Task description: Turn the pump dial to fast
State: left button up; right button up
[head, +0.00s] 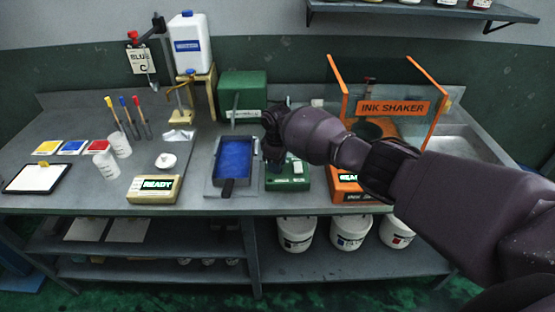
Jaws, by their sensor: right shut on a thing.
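My right gripper (273,145) reaches in from the right and points down at the back left of a small green unit (288,183) at the front middle of the bench. It is shut on what appears to be the pump dial. The gripper hides the dial, so its setting cannot be read. The green unit has a pale upright part on top and a small pale label on its front. My left gripper is not in view.
A tray with blue liquid (234,165) stands left of the green unit. An orange ink shaker (395,107) with clear panels stands to the right. A green box (242,95) is behind. A READY display box (154,189) sits further left.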

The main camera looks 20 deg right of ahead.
jog(key=shift+m+p, duration=0.35)
jog(key=shift+m, duration=0.25)
jog(key=o, duration=0.9)
jog(key=shift+o, duration=0.2)
notch_tip(320, 180, up, 11)
jog(key=shift+f, duration=0.1)
